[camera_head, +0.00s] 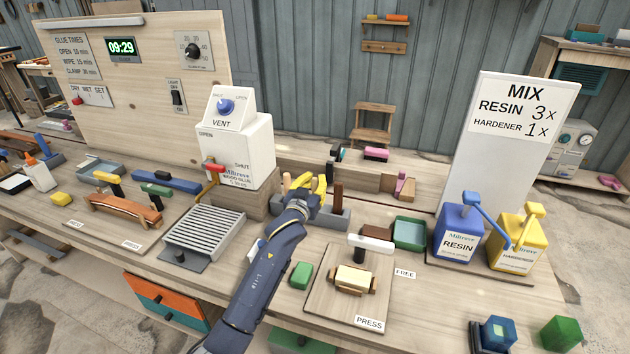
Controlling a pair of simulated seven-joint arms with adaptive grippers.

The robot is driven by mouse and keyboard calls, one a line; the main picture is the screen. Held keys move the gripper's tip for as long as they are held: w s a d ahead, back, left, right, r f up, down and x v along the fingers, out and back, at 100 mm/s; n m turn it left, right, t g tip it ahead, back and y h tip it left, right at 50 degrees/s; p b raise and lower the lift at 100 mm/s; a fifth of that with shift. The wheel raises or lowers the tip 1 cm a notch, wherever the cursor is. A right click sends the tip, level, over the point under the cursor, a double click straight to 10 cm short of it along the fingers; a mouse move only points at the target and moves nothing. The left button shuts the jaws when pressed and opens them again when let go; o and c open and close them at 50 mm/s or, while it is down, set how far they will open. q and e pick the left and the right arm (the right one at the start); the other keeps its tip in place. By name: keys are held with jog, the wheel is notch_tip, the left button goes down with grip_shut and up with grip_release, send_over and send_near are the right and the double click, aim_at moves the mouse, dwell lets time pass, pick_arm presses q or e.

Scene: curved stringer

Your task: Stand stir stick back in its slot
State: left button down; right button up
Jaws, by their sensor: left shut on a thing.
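My left gripper (304,184) has yellow fingers and is over the left end of a grey slotted holder (338,219), right of the white glue dispenser. It is shut on a thin, pale yellow-tan piece that looks like the stir stick. The fingers and wrist hide most of it, so its tilt and whether its lower end is in a slot cannot be told. A brown upright piece (338,194) stands in the holder just right of the fingers. My right gripper is not in view.
The glue dispenser (236,150) stands close left of my gripper. A grey ribbed rack (205,232), a green block (301,275) and a press board (320,295) lie nearer. A green tray (410,232), the blue resin can (458,232) and the yellow hardener can (515,243) are to the right.

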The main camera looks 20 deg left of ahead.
pick_arm(q)
jog(key=shift+f, duration=0.1)
jog(key=c, duration=0.6)
grip_release()
jog(key=shift+r, duration=4.5)
